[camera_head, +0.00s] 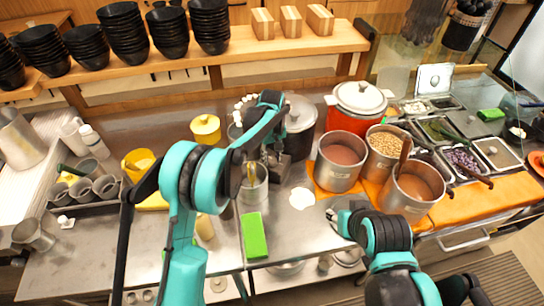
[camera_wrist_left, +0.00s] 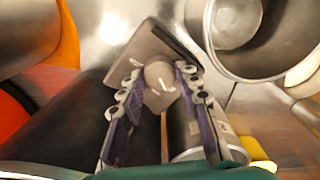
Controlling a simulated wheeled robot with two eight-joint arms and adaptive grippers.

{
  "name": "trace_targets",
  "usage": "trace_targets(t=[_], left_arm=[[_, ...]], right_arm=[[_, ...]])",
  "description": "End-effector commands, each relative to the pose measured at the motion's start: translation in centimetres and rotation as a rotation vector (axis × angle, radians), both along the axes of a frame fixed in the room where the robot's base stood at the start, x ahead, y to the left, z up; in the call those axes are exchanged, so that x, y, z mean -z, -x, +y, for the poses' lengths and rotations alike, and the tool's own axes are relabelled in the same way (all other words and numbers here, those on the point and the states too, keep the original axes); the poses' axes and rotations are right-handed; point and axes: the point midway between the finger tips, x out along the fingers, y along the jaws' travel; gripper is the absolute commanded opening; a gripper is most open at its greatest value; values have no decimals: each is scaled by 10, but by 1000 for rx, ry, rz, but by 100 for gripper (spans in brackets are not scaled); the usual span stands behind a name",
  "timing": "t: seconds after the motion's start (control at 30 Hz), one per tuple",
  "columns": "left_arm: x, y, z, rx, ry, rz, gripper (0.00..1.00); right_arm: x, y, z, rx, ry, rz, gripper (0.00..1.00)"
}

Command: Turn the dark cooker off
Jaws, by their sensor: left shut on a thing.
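The dark cooker (camera_head: 299,118) stands at the middle back of the counter, a black body with a pale metal lid. Its dark side fills the left of the left wrist view (camera_wrist_left: 62,112). A grey control panel (camera_wrist_left: 150,45) with a round knob (camera_wrist_left: 159,76) sticks out at its front. My left gripper (camera_head: 275,158) is down at the cooker's front. In the left wrist view its fingers (camera_wrist_left: 160,82) are on either side of the knob and shut on it. The head view mostly hides this contact behind my arm.
A red cooker (camera_head: 355,122) stands to the right, with several steel pots, one a bean pot (camera_head: 386,143), on an orange cloth. A steel pot (camera_head: 254,188) and a green block (camera_head: 254,236) lie close in front. Black bowls line the back shelf (camera_head: 255,50).

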Motion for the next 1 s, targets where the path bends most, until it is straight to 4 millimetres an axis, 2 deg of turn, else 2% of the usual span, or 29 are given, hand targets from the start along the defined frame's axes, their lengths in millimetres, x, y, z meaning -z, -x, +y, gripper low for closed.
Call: trace_targets(t=[0.3,0.8,0.83,0.9,1.0], left_arm=[[0,0,0,-107,0,-1,4],[0,0,0,-125,0,0,4],[0,0,0,-124,0,0,38],[0,0,0,-124,0,0,54],[0,0,0,-124,0,0,54]], right_arm=[[-1,0,0,0,0,0,40],[-1,0,0,0,0,0,40],[-1,0,0,0,0,0,40],[-1,0,0,0,0,0,40],[-1,0,0,0,0,0,40]])
